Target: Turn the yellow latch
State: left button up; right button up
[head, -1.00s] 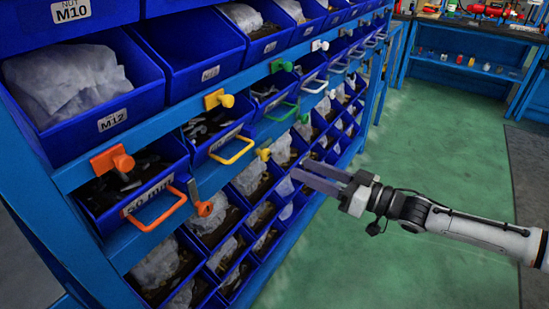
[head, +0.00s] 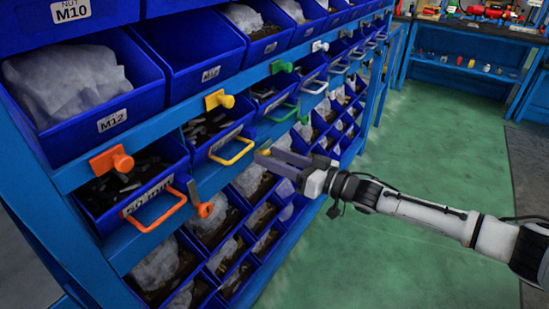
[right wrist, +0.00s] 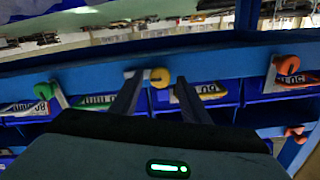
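The yellow latch (head: 265,152) sits on the blue rail below the bin with the yellow handle. In the head view only a bit of yellow shows, mostly hidden by my fingers. In the right wrist view, which looks upside down, the latch's round yellow knob (right wrist: 160,77) shows between and beyond my two fingers, with a pale piece beside it. My right gripper (head: 268,157) is open and empty, its fingertips close to the latch; I cannot tell whether they touch it. The fingers (right wrist: 157,92) stand apart in the wrist view. My left gripper is not in view.
Another yellow knob (head: 218,101) is on the rail above. The yellow bin handle (head: 232,151) sticks out just left of my fingers. An orange latch (head: 204,208) is on the same rail, nearer. Blue bins fill the rack; the green floor (head: 400,230) at right is clear.

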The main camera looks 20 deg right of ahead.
jog(key=c, duration=0.9)
jog(key=shift+n, duration=0.3)
jog(key=n, duration=1.6)
jog(key=shift+s+a+f, duration=0.15)
jog(key=shift+s+f, duration=0.05)
jog(key=o, duration=1)
